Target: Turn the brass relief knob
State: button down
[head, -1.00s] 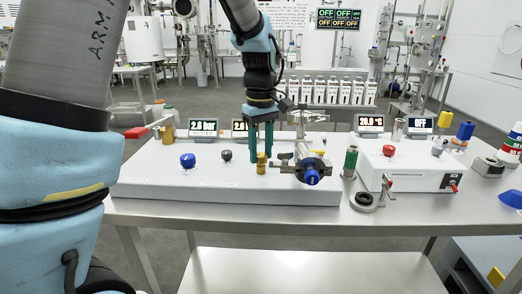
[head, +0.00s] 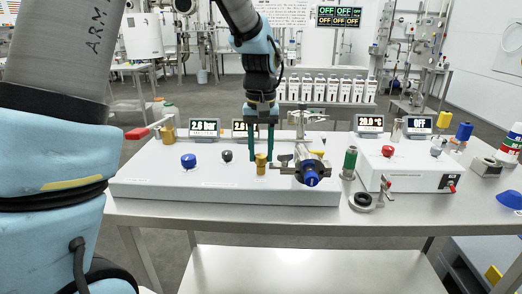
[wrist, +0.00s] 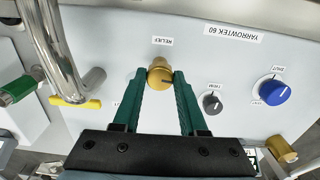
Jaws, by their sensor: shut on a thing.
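The brass relief knob (head: 261,164) stands on the sloped top of the white control box, just left of the metal valve with the blue cap. In the wrist view the brass knob (wrist: 160,70) shows a dark pointer mark, next to the upside-down RELIEF label. My gripper (head: 262,156) points down from above, with its two green fingers on either side of the knob. In the wrist view my gripper (wrist: 160,80) is shut on the knob, one fingertip against each side.
The blue-capped valve (head: 309,172) stands close to the right of my gripper. A red-handled valve (head: 150,131) is at the left, and a green cylinder (head: 349,162) stands right of the box.

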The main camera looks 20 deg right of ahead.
aim_at(261, 155)
dwell(0.3)
jog(key=shift+c, duration=2.2)
grip_release()
notch_tip(261, 155, up, 11)
jog(key=b, duration=0.1)
jog(key=shift+b, duration=0.35)
jog(key=shift+f, duration=0.1)
